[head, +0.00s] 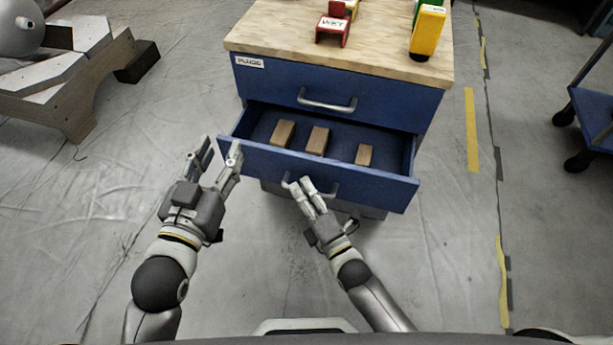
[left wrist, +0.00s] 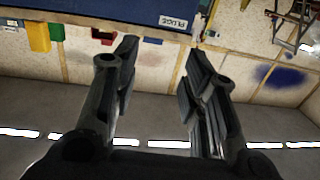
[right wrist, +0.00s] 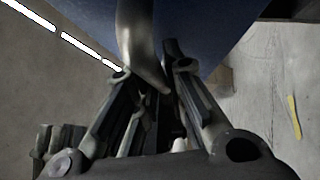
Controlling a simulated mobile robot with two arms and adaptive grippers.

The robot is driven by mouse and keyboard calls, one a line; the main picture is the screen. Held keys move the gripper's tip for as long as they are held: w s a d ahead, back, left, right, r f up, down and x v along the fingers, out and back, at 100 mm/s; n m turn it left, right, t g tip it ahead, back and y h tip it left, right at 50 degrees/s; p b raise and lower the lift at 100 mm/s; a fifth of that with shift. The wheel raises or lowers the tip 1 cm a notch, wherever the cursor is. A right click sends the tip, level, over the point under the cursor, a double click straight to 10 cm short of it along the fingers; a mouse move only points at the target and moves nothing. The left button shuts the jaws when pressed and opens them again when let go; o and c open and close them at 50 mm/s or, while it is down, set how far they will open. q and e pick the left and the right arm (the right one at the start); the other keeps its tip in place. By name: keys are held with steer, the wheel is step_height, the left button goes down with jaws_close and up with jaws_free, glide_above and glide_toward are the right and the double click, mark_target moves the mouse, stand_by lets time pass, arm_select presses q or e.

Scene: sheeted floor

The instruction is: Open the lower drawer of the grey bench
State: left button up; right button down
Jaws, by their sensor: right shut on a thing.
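The bench has blue drawer fronts, not grey, and a wooden top (head: 290,45). Its lower drawer (head: 385,191) stands pulled out, with several centimetres of its inside showing. My right gripper (head: 298,183) is shut on that drawer's metal handle (head: 335,189), which also shows between its fingers in the right wrist view (right wrist: 140,45). The upper drawer (head: 390,103) is closed, with a bar handle (head: 327,105). My left gripper (head: 220,150) is open and empty, left of the open drawer's corner; its spread fingers show in the left wrist view (left wrist: 162,55).
Three wooden blocks, left (head: 283,133), middle (head: 317,141) and right (head: 364,154), lie in the open drawer. A red item (head: 332,32) and a yellow one (head: 427,32) stand on the top. A blue cart (head: 592,112) is at right, a wooden frame (head: 75,95) at left. Floor beside the bench is clear.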

arm_select(q)
steer(key=s+a+f+g+y+p, duration=0.2)
steer(key=s+a+f+g+p, duration=0.1)
steer(key=s+f+g, duration=0.6)
steer(key=shift+a+f+n+y, duration=0.35)
steer(key=shift+a+f, duration=0.3)
steer(key=shift+f, duration=1.4)
arm_select(e)
steer(key=s+a, duration=0.4)
steer(key=s, duration=0.8)
steer(key=shift+s, duration=0.3)
steer(key=c, duration=1.8)
jaws_free()
steer(key=shift+o, duration=0.2)
